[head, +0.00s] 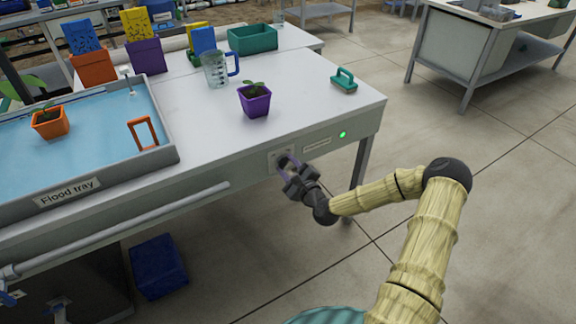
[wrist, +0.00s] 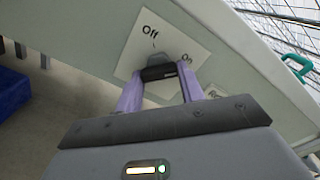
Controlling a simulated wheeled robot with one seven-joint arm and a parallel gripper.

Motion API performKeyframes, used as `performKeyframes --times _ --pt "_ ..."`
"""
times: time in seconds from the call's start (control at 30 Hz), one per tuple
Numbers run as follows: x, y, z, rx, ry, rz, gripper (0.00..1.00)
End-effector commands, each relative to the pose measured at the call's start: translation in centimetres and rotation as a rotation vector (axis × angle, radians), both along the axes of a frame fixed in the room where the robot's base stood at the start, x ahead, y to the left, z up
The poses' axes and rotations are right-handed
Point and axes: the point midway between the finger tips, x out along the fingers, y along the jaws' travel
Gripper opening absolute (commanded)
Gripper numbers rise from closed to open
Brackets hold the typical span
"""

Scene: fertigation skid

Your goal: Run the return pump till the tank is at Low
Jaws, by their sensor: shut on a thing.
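My gripper (head: 288,168) is at the switch plate (head: 274,160) on the front of the bench. In the wrist view its two purple fingers (wrist: 158,76) are shut on the dark switch knob (wrist: 158,70). The plate (wrist: 185,38) reads "Off" and "On"; I cannot tell for sure which word the knob points to. A green light (head: 342,135) glows right of the plate, beside a small label (head: 317,144) too small to read. The flood tray (head: 172,153) holds blue water. No "Low" mark is readable in either view.
On the bench stand a purple pot (head: 255,102) with a seedling, a clear jug (head: 215,70) and a green-handled tool (head: 344,80). A blue crate (head: 158,267) sits on the floor below. A pipe (head: 120,228) runs along the bench front.

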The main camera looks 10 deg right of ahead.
Motion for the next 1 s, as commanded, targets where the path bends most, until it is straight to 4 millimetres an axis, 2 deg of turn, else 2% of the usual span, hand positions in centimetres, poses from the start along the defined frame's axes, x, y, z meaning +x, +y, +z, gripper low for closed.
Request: performKeyframes --times 0.33,0.37,0.47,0.8,1.0 --pt "-0.1 -0.1 -0.2 0.005 0.007 -0.001 0.15" --pt "-0.1 -0.1 -0.2 0.005 0.007 -0.001 0.40" --pt "-0.1 -0.1 -0.2 0.005 0.007 -0.001 0.60" --pt "-0.2 -0.1 -0.1 0.004 0.004 -0.001 0.60" --pt "-2.0 -0.8 0.0 0.005 0.005 -0.001 0.60"
